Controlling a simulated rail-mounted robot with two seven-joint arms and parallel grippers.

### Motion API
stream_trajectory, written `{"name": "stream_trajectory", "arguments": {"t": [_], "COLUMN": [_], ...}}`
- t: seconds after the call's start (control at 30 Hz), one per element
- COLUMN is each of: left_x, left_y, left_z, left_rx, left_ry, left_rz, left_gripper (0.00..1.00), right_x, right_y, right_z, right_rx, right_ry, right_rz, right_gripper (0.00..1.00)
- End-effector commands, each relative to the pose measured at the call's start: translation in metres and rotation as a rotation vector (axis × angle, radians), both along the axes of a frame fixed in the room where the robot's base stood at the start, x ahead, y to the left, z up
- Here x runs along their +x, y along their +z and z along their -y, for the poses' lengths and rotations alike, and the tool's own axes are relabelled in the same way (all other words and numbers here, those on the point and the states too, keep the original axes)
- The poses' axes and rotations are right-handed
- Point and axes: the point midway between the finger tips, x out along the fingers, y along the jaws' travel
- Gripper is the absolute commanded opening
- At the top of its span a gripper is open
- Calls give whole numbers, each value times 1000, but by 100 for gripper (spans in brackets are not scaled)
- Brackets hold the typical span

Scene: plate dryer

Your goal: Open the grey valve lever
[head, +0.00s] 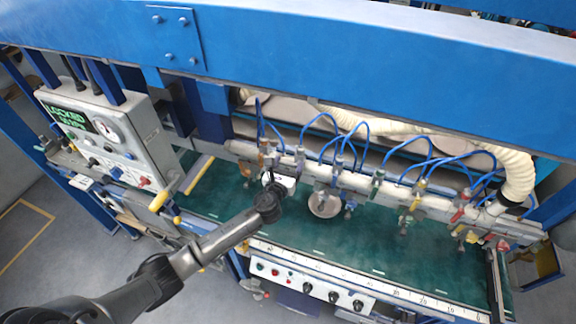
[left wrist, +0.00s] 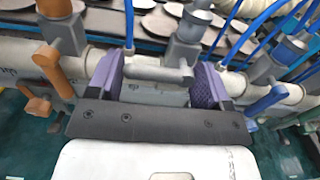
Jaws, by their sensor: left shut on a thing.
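The grey valve lever (left wrist: 152,73) shows in the left wrist view as a short grey bar lying along the pale pipe, its right end by the grey valve body (left wrist: 187,45). My left gripper (left wrist: 155,82) has its purple-padded fingers at the two ends of this bar and is shut on it. In the head view my left gripper (head: 276,184) is at the pipe. The lever there is too small and partly hidden to make out. My right gripper is in neither view.
An orange lever (left wrist: 54,72) is left of the gripper and a blue lever (left wrist: 266,100) right of it, both close. Blue hoses rise behind the pipe (head: 390,187). A control box (head: 112,140) stands at left; a blue beam (head: 350,60) crosses above.

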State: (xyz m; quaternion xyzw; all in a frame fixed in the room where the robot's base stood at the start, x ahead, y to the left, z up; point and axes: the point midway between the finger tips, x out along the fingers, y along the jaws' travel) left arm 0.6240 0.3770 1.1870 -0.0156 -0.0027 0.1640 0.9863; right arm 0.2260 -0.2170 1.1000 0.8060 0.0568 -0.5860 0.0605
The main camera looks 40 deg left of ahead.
Motion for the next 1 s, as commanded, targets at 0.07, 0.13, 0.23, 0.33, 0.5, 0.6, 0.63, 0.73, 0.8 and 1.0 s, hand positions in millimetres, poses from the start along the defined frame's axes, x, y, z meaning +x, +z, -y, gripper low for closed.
{"name": "stream_trajectory", "arguments": {"t": [0.07, 0.13, 0.23, 0.33, 0.5, 0.6, 0.63, 0.73, 0.8, 1.0], "left_x": [0, -1, 0, 0, 0, 0, 0, 1, 1, 2], "left_y": [-2, -4, -6, -9, -14, -17, -18, -21, -22, -27], "left_z": [-3, -3, -3, -3, -2, -1, -1, 1, 2, 5], "left_rx": [-26, -62, -129, -214, -366, -457, -485, -573, -638, -818], "left_ry": [7, 7, 8, 8, 9, 10, 10, 10, 11, 13], "left_rz": [9, 21, 44, 73, 126, 156, 165, 196, 218, 278], "left_gripper": [49, 49, 49, 49, 49, 49, 49, 49, 49, 49], "right_x": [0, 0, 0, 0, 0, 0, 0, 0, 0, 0], "right_y": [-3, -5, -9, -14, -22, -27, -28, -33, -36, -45], "right_z": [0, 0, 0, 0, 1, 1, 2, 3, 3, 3], "right_rx": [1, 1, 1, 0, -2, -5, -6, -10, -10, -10], "right_ry": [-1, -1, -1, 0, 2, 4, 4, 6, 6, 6], "right_rz": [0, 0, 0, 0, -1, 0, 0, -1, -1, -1], "right_gripper": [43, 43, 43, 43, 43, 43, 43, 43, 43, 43]}}
